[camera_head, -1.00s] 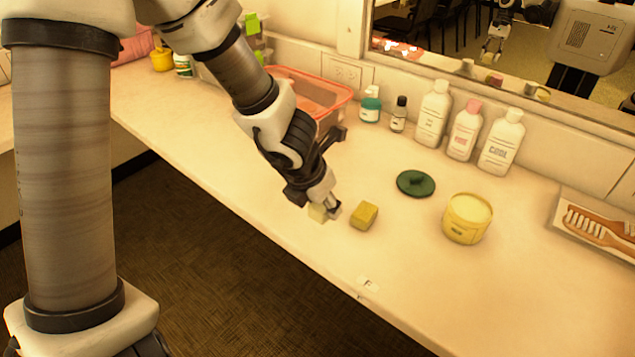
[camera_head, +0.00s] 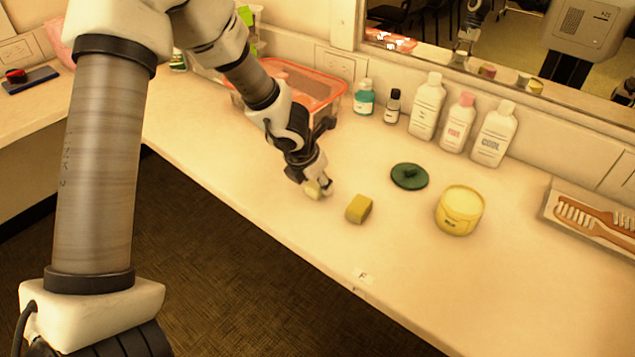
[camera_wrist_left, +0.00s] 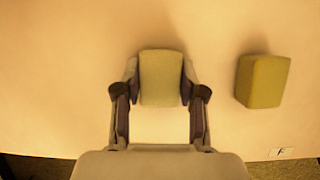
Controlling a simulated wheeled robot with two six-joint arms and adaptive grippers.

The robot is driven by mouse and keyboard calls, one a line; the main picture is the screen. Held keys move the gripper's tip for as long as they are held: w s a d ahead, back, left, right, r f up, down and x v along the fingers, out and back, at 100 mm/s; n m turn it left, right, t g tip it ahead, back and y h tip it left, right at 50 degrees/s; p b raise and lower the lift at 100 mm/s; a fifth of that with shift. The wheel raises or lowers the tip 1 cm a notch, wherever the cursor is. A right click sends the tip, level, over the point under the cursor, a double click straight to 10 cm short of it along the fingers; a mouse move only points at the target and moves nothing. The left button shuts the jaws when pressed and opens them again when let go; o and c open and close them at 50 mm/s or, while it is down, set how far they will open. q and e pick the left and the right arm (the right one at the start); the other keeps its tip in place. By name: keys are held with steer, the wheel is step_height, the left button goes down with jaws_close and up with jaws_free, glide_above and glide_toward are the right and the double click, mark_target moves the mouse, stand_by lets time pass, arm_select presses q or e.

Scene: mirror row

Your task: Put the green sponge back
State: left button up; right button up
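My left gripper (camera_head: 320,188) is low over the counter (camera_head: 270,215), pointing down. It is shut on a pale olive-green sponge (camera_head: 312,191), which also shows between the fingers in the left wrist view (camera_wrist_left: 161,80). I cannot tell whether this sponge touches the counter. A second, yellower block-shaped sponge (camera_head: 359,208) lies on the counter just right of the gripper; it also shows in the left wrist view (camera_wrist_left: 262,81). The warm light makes the two colours hard to separate. My right gripper is not in view.
A green lid (camera_head: 409,176) and an open yellow tub (camera_head: 460,210) stand to the right. White bottles (camera_head: 427,108) and smaller bottles line the mirror wall. A pink clear bin (camera_head: 335,88) is behind my arm. A tray with brushes (camera_head: 547,208) is far right. The front counter is clear.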

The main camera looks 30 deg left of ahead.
arm_select(q)
steer(key=o, duration=0.4)
steer(key=p+v, duration=0.6)
steer(key=v, duration=0.6)
steer(key=shift+r, duration=0.2)
